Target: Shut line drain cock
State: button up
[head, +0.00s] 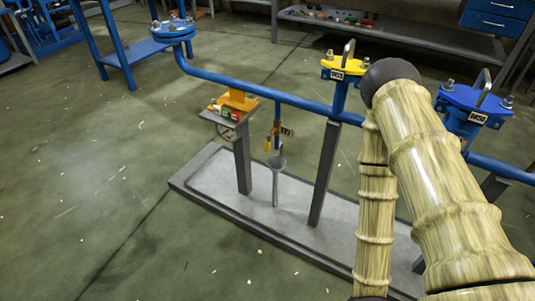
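A blue pipe line (245,90) runs across the stand. A short branch hangs below it with a small cock that has a yellow handle (268,144), likely the line drain cock. A tag (287,131) hangs beside it; its text is too small to read. The handle appears to point downward, but its exact setting is too small to tell. A grey funnel (276,162) on a thin upright tube stands below the branch. My gripper is not in view; only my arm's links and dark elbow show at the right, covering part of the pipe.
An orange button post (236,102) stands left of the cock. The grey base plate (225,208) has a raised rim. Open floor lies left.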

aim_at(268, 144)
jog(key=k, duration=0.5)
jog(key=z, duration=1.4)
jog(key=k, duration=0.8)
jog(key=u, duration=1.6)
jog(key=i, duration=0.5)
jog(key=z, duration=0.05)
